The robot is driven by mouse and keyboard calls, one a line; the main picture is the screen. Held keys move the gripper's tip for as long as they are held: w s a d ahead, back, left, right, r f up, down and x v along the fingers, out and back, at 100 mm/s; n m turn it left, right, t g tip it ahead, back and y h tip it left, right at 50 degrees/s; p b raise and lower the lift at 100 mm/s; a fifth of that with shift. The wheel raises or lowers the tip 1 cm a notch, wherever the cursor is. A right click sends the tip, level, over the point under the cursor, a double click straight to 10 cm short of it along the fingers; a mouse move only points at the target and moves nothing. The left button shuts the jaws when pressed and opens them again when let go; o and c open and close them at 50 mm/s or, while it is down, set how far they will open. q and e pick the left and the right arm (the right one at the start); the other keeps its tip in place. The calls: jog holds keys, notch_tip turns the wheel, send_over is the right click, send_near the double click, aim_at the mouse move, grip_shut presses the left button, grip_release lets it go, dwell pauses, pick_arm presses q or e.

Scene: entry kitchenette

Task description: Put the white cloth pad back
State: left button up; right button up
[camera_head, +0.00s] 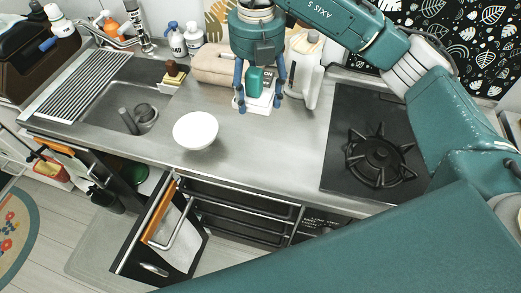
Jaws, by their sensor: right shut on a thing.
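My right gripper (260,104) points down over the back of the steel counter, between a folded beige cloth and a white bottle. Its blue fingers are spread around a flat white piece, which looks like the white cloth pad (264,99), and hold it at or close above the counter. A teal item (254,80) shows between the fingers; I cannot tell if it is held too. The fingers and palm hide part of both. My left gripper is not in view.
The folded beige cloth (214,64) lies left of the gripper and the white bottle (302,66) stands right. A white bowl (195,130) sits in front near the sink (112,108). A black stove (345,125) is at right. A cabinet front (130,258) stands open below.

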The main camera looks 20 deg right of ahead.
jog(key=p, duration=0.3)
send_over(259, 152)
notch_tip(259, 152, down, 16)
jog(key=shift+r, duration=0.2)
notch_tip(259, 152, down, 4)
jog(key=shift+r+p, duration=0.1)
jog(key=shift+p, duration=0.3)
jog(key=shift+w+f+b, duration=0.1)
jog(key=shift+f+b, duration=0.2)
jog(key=shift+f, duration=0.1)
jog(key=o, duration=2)
jog(key=shift+r, duration=0.1)
jog(key=shift+c, duration=0.2)
jog(key=r+b, duration=0.1)
jog(key=r, duration=0.1)
jog(key=r+b, duration=0.1)
jog(key=r, duration=0.1)
jog(key=shift+w+d+r+b, duration=0.15)
jog(key=shift+w+r+b, duration=0.05)
jog(key=shift+r+b, duration=0.15)
notch_tip(259, 152, up, 6)
jog(key=shift+b, duration=0.35)
